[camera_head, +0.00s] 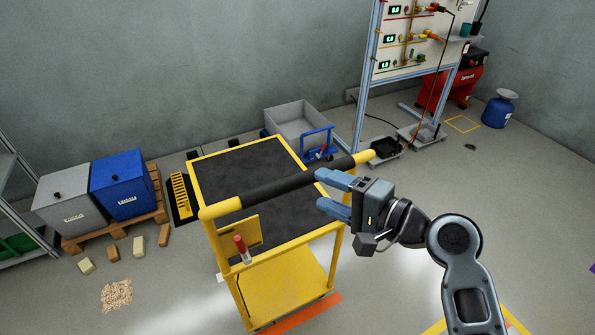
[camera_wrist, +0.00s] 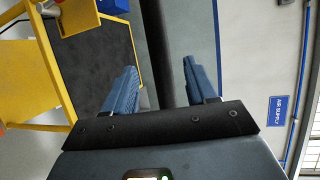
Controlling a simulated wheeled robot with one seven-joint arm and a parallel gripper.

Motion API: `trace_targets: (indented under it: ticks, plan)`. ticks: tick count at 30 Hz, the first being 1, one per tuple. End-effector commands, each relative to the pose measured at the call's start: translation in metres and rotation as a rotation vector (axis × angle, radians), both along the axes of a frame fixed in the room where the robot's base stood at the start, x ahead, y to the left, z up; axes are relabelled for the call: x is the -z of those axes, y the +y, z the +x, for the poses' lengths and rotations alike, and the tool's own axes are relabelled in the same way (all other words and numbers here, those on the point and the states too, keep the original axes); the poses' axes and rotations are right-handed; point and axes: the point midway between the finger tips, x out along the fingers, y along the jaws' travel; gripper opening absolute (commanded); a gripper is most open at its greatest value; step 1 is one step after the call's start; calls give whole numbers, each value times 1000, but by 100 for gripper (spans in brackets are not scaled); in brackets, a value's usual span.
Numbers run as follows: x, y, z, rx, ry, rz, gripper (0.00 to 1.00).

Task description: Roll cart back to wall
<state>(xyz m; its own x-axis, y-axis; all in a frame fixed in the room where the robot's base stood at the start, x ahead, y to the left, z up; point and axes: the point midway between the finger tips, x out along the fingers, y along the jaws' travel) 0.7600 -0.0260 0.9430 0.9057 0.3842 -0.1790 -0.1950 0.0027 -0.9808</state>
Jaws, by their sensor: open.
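The yellow cart (camera_head: 275,285) with a dark top (camera_head: 238,165) stands on the floor in the middle of the head view. Its push handle (camera_head: 285,187) has a black grip and yellow ends and runs along the near side. My gripper (camera_head: 322,190) is open at the right part of the handle, with one finger overlapping the grip in the picture. In the wrist view the dark handle bar (camera_wrist: 156,50) runs between the two open fingers (camera_wrist: 165,90); contact cannot be told. The grey wall (camera_head: 200,70) is behind the cart, with floor between.
A grey bin trolley with blue handle (camera_head: 317,143) stands behind the cart. Grey and blue boxes (camera_head: 122,172) sit on a pallet at left, with small blocks (camera_head: 139,246) nearby. A test panel (camera_head: 410,40) stands back right. An orange floor marking (camera_head: 300,314) lies beside the cart's base.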

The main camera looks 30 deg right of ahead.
Motion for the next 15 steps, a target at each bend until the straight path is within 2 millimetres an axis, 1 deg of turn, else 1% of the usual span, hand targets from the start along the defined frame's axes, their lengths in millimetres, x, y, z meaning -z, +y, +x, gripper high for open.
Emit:
trace_targets:
  ticks: [5,9,15]
  plan:
    - [3,9,20,-2,0,-2,57]
    - [7,18,40,-2,1,-2,57]
    - [12,26,61,0,1,-3,57]
